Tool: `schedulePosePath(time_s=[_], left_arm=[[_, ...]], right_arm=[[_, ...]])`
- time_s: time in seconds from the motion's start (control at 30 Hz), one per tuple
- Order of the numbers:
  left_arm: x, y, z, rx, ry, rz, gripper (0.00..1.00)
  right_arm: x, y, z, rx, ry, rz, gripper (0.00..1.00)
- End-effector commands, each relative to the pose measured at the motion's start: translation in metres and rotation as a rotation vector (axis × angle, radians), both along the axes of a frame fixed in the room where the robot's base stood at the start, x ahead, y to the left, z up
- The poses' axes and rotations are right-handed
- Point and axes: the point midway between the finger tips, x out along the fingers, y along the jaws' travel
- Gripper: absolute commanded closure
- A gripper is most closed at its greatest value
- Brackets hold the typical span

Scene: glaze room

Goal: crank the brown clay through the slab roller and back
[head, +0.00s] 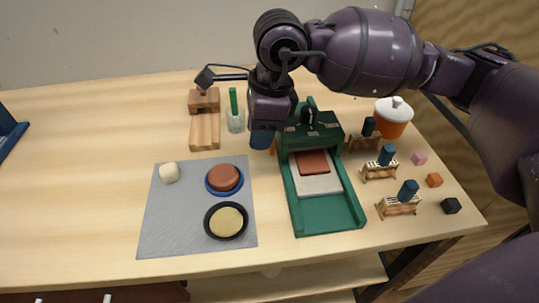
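The green slab roller (330,220) stands right of the middle of the table, its roller housing (310,130) at the back of its bed. A flat, reddish-brown piece of clay (313,161) lies on a pale board (318,183) on the bed, just in front of the housing. My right gripper (263,128) points down at the left side of the housing. A blue knob-like part (262,139) shows right below it, with a bit of orange beside it. The fingertips are hidden, so its grip is unclear. My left gripper is not in view.
A grey mat (165,225) at the left holds a brown disc (223,177) on a blue dish, a black dish (227,221) and a cream lump (169,173). Wooden racks (398,207), small cubes (451,205) and an orange lidded pot (393,116) stand at the right.

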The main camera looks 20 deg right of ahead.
Motion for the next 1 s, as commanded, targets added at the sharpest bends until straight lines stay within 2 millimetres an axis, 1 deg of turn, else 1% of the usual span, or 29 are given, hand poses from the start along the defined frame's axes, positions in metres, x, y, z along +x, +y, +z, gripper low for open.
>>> schedulePosePath(time_s=[0.27, 0.73, 1.0], left_arm=[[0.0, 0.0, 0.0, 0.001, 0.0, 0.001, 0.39], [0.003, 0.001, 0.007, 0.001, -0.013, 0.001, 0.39], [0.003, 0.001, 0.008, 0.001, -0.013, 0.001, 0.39]], right_arm=[[-0.001, 0.0, -0.001, 0.0, 0.0, 0.0, 0.66], [-0.022, 0.006, -0.009, 0.0, 0.0, 0.002, 0.66], [-0.025, 0.007, -0.011, 0.0, 0.0, 0.0, 0.66]])
